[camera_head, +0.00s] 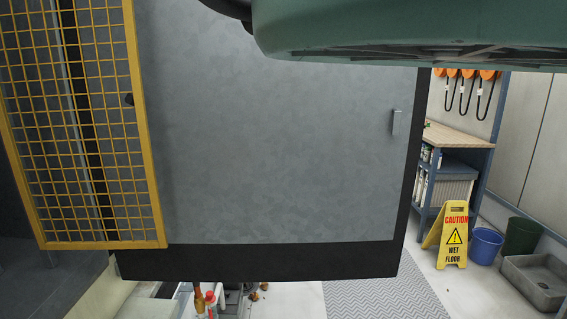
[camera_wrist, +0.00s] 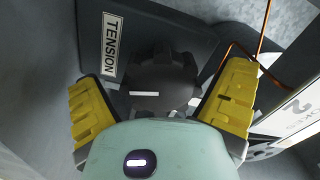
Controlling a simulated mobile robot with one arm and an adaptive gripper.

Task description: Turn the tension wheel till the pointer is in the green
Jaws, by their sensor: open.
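The tension wheel (camera_wrist: 160,80) is a dark, lobed knob with a white mark, seen in the wrist view on a dark plate below and right of the "TENSION" label (camera_wrist: 110,44). My gripper (camera_wrist: 166,88) is open, with one yellow finger on each side of the wheel. The left finger shows a gap to the wheel; whether the right one touches it I cannot tell. The pointer and its green zone are not visible in either view. My gripper and the wheel do not show in the head view.
In the head view, a grey cabinet panel (camera_head: 270,130) fills the middle, with a yellow mesh guard (camera_head: 150,200) at left. A caution sign (camera_head: 453,235) and buckets stand at right. In the wrist view, an orange wire (camera_wrist: 262,40) runs close to the right finger.

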